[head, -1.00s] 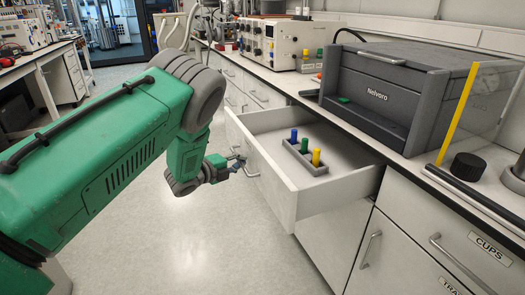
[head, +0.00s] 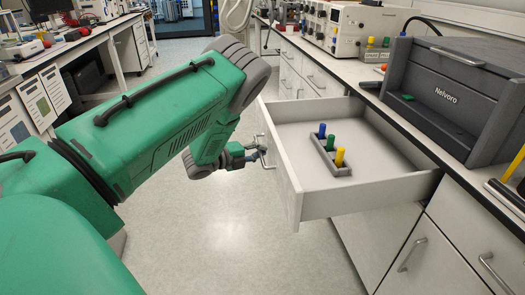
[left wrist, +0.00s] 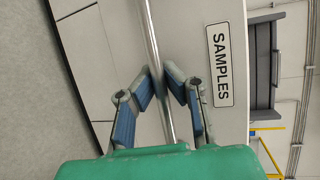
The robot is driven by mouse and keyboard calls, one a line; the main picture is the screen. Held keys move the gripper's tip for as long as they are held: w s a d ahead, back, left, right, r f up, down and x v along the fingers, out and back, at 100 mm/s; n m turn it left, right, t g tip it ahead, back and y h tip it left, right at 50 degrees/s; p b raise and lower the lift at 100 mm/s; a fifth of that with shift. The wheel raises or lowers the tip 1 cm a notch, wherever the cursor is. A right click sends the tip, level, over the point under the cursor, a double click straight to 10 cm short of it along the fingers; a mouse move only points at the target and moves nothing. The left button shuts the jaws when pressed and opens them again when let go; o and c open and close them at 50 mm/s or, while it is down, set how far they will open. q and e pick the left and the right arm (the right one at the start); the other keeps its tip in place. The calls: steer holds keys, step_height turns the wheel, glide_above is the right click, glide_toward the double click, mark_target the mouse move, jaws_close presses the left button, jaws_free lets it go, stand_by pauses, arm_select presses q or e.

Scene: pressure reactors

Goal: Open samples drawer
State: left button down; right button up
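The samples drawer (head: 290,180) is pulled well out of the bench in the head view. Inside it, a grey rack (head: 326,160) holds blue, green and yellow capped tubes. The drawer's metal handle (head: 262,152) is on its front. My left gripper (head: 256,157) is at this handle. In the left wrist view, the handle bar (left wrist: 153,35) runs between the fingertips of my left gripper (left wrist: 158,68), which are closed in on it from both sides. The SAMPLES label (left wrist: 220,65) is right of the handle there. My right gripper is not in view.
A dark Nelvoro box (head: 445,100) stands on the bench top behind the drawer. Closed cabinets with handles (head: 412,254) are below and to the right. The floor (head: 240,235) in front of the drawer is clear. Another bench (head: 85,48) stands at far left.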

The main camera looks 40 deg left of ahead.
arm_select(q)
steer(key=c, duration=1.6)
jaws_free()
steer(key=shift+a+f, duration=0.15)
steer(key=shift+s, duration=0.1)
steer(key=v, duration=1.1)
steer(key=shift+s+a, duration=0.25)
steer(key=shift+s, duration=0.15)
steer(key=shift+d+f, duration=0.1)
steer(key=shift+f, duration=0.05)
